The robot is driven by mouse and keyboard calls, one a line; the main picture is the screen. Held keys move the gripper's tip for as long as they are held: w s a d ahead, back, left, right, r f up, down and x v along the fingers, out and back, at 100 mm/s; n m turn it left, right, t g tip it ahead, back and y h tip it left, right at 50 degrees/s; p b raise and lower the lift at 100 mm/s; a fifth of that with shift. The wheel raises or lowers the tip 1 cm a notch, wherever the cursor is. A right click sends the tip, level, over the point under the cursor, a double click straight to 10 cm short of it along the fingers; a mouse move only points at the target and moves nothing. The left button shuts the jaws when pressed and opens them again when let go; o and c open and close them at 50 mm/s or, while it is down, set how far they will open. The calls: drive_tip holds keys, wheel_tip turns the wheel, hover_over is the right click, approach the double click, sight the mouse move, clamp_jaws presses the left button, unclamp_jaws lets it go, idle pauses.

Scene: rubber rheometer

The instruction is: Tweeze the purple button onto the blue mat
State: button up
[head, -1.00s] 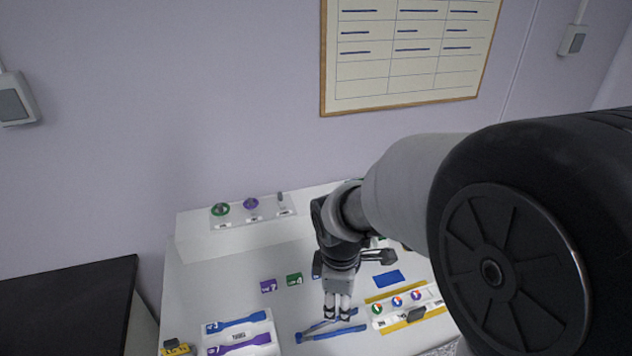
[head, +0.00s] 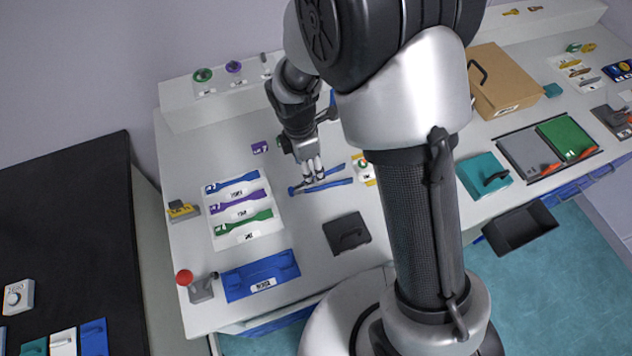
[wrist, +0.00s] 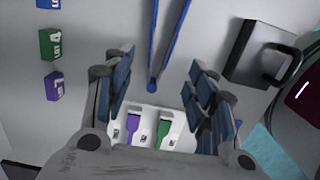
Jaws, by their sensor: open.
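Blue tweezers (head: 328,184) lie on the white table, their two arms spread in a V; they also show in the wrist view (wrist: 153,84), with the joined end between and beyond my fingers. My gripper (head: 313,178) is open and empty, pointing down just above the tweezers; its fingers stand apart in the wrist view (wrist: 160,105). I cannot tell whether it touches them. A purple round piece (head: 234,67) sits on the raised back shelf beside a green one (head: 203,75); I cannot tell if it is the button. A blue patch behind my wrist may be the mat, mostly hidden.
A white tray (head: 215,238) with blue, purple and green strips lies left of the tweezers. A dark grey handled block (head: 346,232) is in front. A small purple block (head: 259,147) stands behind left. My arm hides the table right of the tweezers.

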drive_tip(key=f+b, duration=0.4)
drive_tip(key=f, duration=0.1)
drive_tip(key=d+f+b, duration=0.1)
drive_tip(key=f, duration=0.2)
drive_tip(key=shift+w+f+b, duration=0.1)
drive_tip(key=shift+f+b, duration=0.15)
drive_tip(key=shift+b, duration=0.15)
drive_tip(key=shift+a, duration=0.1)
drive_tip(key=shift+c, duration=0.6)
drive_tip(key=c, duration=0.6)
drive_tip(key=shift+r, duration=0.1)
wheel_tip(320, 180, up, 12)
drive_tip(key=p, duration=1)
